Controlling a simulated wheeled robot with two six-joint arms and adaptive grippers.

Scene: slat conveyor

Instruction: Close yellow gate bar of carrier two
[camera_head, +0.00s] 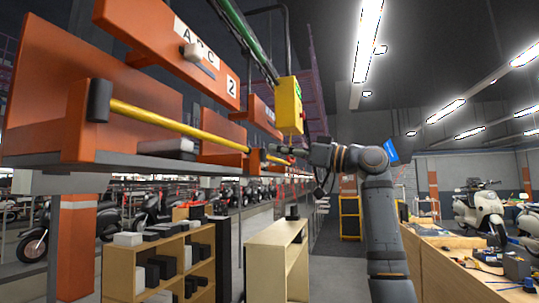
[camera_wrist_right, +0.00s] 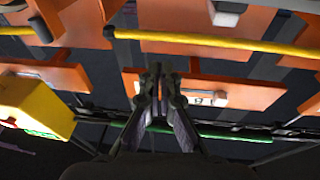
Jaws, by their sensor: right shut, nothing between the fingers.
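The yellow gate bar (camera_head: 180,125) runs from a black hub at its left across the open side of the orange carrier marked 2 (camera_head: 231,86). It lies nearly level, sloping slightly down to the right in the head view. In the right wrist view, the bar (camera_wrist_right: 220,42) crosses the top, with a dark end piece at its left. My right gripper (camera_head: 278,148) is shut and empty near the bar's right end. In the right wrist view, its fingertips (camera_wrist_right: 157,76) appear apart from the bar, but the head view leaves contact unclear. My left gripper is not in view.
A yellow box (camera_head: 289,105) hangs just above my right gripper; it also shows in the right wrist view (camera_wrist_right: 35,108). Another carrier with a short yellow bar (camera_head: 277,160) follows behind. Wooden shelves (camera_head: 165,262) stand below, and a workbench (camera_head: 450,262) is at right.

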